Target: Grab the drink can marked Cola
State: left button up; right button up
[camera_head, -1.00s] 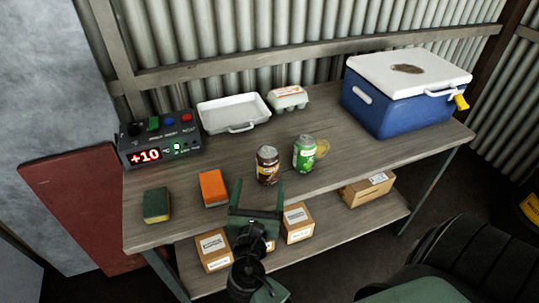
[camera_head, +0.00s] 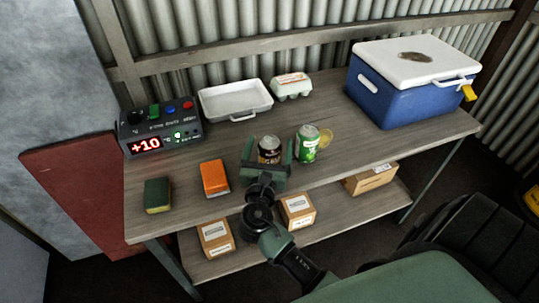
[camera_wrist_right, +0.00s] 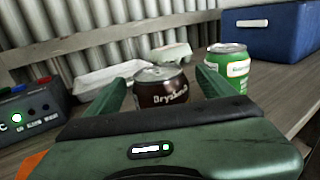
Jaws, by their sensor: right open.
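A dark brown can (camera_head: 269,152) stands upright on the wooden table between the fingers of my right gripper (camera_head: 269,146). The right wrist view shows the brown can (camera_wrist_right: 162,93) ahead, with one open green finger on each side. Its lettering there starts with "Dry"; no Cola marking is readable. A green can (camera_head: 308,145) stands upright just right of the right finger; it also shows in the right wrist view (camera_wrist_right: 229,68). Its label is too small to read. The gripper's body hides the lower part of the brown can. My left gripper is not in view.
Behind stand a white tray (camera_head: 236,108) and an egg carton (camera_head: 292,86). A blue cooler (camera_head: 400,103) is at right, a control box (camera_head: 158,136) at left. An orange block (camera_head: 214,178) and a dark sponge (camera_head: 157,195) lie left.

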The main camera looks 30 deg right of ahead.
jog(key=c, duration=1.7)
grip_shut()
jog(key=shift+r, duration=0.15)
